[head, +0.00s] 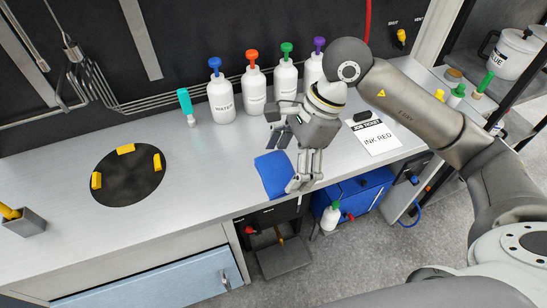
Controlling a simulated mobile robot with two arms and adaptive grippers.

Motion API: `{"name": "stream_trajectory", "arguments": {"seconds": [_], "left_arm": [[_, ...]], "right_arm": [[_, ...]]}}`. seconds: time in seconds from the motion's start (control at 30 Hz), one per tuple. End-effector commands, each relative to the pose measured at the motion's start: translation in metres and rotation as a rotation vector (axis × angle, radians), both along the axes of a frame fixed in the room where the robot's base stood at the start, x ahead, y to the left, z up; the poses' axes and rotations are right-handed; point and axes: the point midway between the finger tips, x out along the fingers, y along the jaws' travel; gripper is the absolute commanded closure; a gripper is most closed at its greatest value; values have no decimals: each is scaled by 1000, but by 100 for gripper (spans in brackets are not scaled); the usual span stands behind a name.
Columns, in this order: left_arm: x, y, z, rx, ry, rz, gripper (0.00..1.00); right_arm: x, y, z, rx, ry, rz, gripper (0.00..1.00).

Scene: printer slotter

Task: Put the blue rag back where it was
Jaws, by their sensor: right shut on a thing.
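The blue rag (273,174) is at the front edge of the grey workbench (190,175). It looks flat and roughly square, and its right corner is at the fingers of my right gripper (297,184). My right gripper points down and is shut on that corner. I cannot tell whether the rag rests on the bench or is held slightly above it. The fingers hide part of the rag's right side. My left gripper is not in view.
Several white bottles with coloured caps, one labelled water (221,98), stand at the back. A job ticket (374,137) lies right of the gripper. A black round plate with yellow blocks (128,176) is at left. Bare bench lies between plate and rag.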

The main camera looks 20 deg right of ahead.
Motion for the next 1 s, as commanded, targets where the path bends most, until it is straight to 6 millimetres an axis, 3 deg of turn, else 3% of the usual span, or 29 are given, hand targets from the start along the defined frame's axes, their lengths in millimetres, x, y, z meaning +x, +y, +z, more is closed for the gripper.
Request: {"name": "stream_trajectory", "arguments": {"seconds": [0.3, 0.5, 0.87, 1.0], "left_arm": [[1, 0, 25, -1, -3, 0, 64], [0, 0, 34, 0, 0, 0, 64], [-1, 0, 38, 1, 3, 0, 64], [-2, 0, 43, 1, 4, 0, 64]], "right_arm": [[65, -10, -26, 2, 5, -1, 34], [92, -14, -63, 2, 6, 2, 34], [110, -17, -86, 1, 2, 3, 34], [110, -17, -106, 1, 5, 3, 34]]}}
